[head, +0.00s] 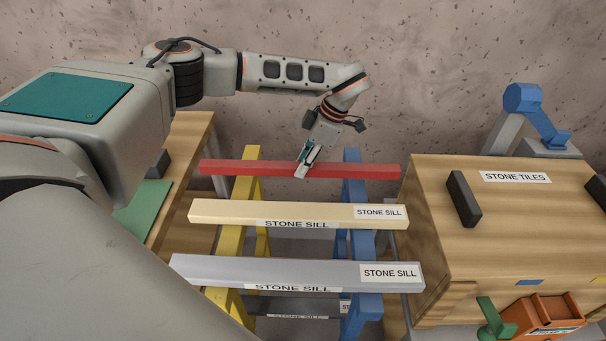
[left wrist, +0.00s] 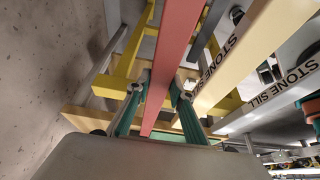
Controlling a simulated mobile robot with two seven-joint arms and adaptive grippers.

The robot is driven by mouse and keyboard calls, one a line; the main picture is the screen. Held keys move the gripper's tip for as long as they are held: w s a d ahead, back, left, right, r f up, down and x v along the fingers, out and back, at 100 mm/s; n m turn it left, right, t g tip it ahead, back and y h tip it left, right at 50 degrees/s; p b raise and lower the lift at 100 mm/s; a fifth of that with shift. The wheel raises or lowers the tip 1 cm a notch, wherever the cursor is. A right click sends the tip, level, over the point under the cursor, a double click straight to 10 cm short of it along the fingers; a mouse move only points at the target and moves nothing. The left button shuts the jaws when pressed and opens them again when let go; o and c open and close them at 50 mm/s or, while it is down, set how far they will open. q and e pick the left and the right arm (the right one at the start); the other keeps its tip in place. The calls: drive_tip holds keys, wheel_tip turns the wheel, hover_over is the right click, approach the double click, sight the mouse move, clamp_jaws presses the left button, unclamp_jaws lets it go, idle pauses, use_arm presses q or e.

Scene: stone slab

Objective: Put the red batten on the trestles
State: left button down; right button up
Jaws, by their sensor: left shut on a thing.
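The long red batten (head: 250,169) lies level, crossing over the far part of the yellow trestle (head: 252,155) and the blue trestle (head: 351,157). My left gripper (head: 306,165) comes down from above and is shut on the batten near its middle. In the left wrist view the batten (left wrist: 173,50) runs between the two fingers of the left gripper (left wrist: 160,92). I cannot tell whether the batten touches the trestles or hangs just above them. My right gripper is out of view.
A cream stone sill (head: 270,211) and a grey stone sill (head: 270,270) lie across the trestles nearer to me. A wooden crate (head: 530,220) labelled "STONE TILES" stands close at right, a wooden bench (head: 190,135) at left. The wall is behind.

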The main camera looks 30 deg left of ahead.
use_arm(q)
wheel_tip(320, 180, down, 4)
drive_tip(key=shift+r, duration=0.1)
drive_tip(key=c, duration=1.8)
unclamp_jaws()
drive_tip(key=shift+o, duration=0.2)
drive_tip(key=v, duration=1.2)
